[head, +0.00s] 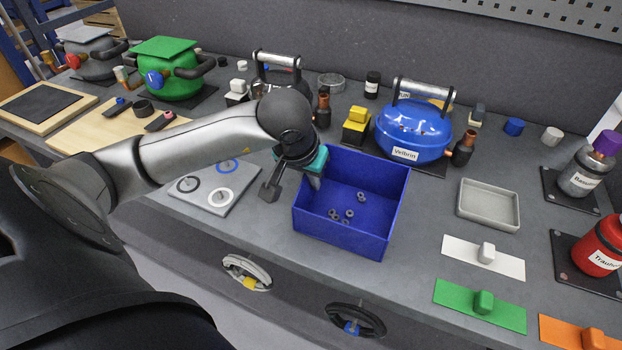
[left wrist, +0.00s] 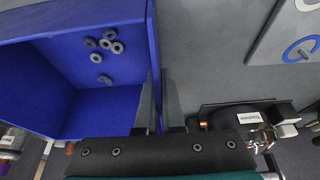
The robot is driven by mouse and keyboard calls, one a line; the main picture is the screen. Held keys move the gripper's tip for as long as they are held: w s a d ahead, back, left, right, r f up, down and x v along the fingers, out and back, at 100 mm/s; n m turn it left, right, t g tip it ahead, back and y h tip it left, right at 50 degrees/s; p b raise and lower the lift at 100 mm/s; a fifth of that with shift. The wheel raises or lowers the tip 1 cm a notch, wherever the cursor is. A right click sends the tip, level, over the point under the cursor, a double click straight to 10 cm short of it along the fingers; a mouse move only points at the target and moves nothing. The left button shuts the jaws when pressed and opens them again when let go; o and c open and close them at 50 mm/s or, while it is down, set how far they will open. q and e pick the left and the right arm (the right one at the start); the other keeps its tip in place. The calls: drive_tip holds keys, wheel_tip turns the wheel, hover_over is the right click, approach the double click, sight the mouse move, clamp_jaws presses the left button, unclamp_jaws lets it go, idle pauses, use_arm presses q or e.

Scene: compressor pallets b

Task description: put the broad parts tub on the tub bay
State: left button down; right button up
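The broad parts tub (head: 342,233) is a deep blue open box on the grey bench, with several small grey nuts on its floor. In the left wrist view the tub (left wrist: 75,20) fills the upper left. My left gripper (head: 314,180) is at the tub's left wall, near its back left corner. In the left wrist view its dark fingers (left wrist: 159,90) stand close together, one on each side of the thin wall, and look shut on it. The fingertips are partly hidden in the head view. No tub bay can be clearly identified. My right gripper is out of view.
A blue compressor (head: 413,132) stands behind the tub, with a yellow-and-black block (head: 357,125) beside it. A grey plate with rings (head: 215,185) lies left. A shallow grey tray (head: 488,204) and coloured plates lie right. The bench's front edge is close to the tub.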

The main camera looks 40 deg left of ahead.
use_arm(q)
drive_tip(key=shift+f, duration=0.1)
drive_tip(key=c, duration=1)
unclamp_jaws()
drive_tip(key=shift+c, duration=0.2)
